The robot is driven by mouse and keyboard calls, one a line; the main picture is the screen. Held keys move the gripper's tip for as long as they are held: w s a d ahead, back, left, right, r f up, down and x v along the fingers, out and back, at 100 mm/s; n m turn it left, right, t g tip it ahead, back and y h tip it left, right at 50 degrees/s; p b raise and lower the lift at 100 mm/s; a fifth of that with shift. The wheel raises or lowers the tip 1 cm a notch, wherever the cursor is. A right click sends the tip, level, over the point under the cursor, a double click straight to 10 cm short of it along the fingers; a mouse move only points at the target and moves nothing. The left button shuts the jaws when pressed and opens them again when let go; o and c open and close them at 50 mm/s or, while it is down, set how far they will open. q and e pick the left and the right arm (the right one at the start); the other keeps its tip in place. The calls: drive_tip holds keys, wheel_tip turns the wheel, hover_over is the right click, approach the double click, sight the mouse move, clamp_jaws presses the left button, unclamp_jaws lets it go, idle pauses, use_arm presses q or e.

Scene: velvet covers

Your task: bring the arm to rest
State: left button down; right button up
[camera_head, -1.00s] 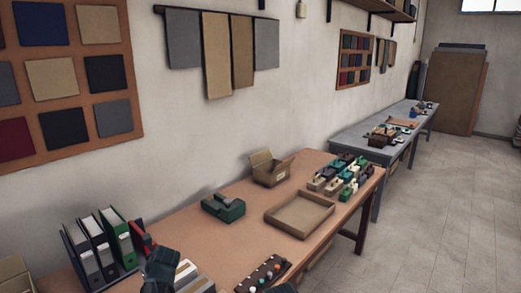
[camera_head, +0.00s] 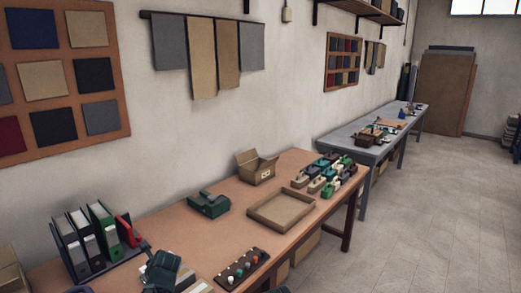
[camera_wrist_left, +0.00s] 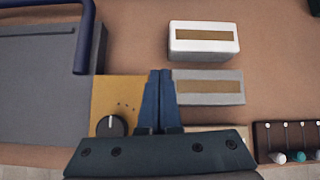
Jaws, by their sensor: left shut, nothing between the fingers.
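My left gripper (camera_head: 160,270) is at the near end of the brown table (camera_head: 190,238) in the head view, just right of the binders. In the left wrist view its two blue fingers (camera_wrist_left: 160,85) are together with nothing between them. They lie over a yellow panel with a black knob (camera_wrist_left: 111,126) and beside a grey block (camera_wrist_left: 208,87); I cannot tell the height above them. A dark sliver at the bottom edge of the head view may be part of my right arm; its fingers do not show.
Binders (camera_head: 92,242) stand at the left. A rack with coloured knobs (camera_head: 242,268), a green dispenser (camera_head: 209,204), an open carton (camera_head: 256,168), a shallow tray (camera_head: 281,222) and several small items (camera_head: 325,172) stand on the table. A white block (camera_wrist_left: 203,40) lies near the fingers. Floor at right is clear.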

use_arm(q)
drive_tip(key=s+d+n, duration=0.1)
drive_tip(key=d, duration=0.2)
drive_tip(key=s+d+f+n+h, duration=0.1)
drive_tip(key=d+n, duration=0.1)
drive_tip(key=s+d+f+n+g, duration=0.1)
drive_tip(key=d+n, duration=0.1)
drive_tip(key=d, duration=0.1)
drive_tip(key=shift+s+d+h, duration=0.25)
drive_tip(key=shift+d+h, duration=0.05)
drive_tip(key=shift+d, duration=0.05)
drive_tip(key=s+d+f+n+g+h, duration=0.1)
drive_tip(key=s+d+n+g, duration=0.1)
drive_tip(key=s+d+n, duration=0.6)
drive_tip(key=s+d+f+n+g+h, duration=0.2)
drive_tip(key=s+d+n, duration=0.6)
drive_tip(key=d, duration=0.5)
drive_tip(key=shift+s+f+g+h, duration=0.3)
drive_tip(key=shift+s+g, duration=0.1)
drive_tip(key=shift+s, duration=0.45)
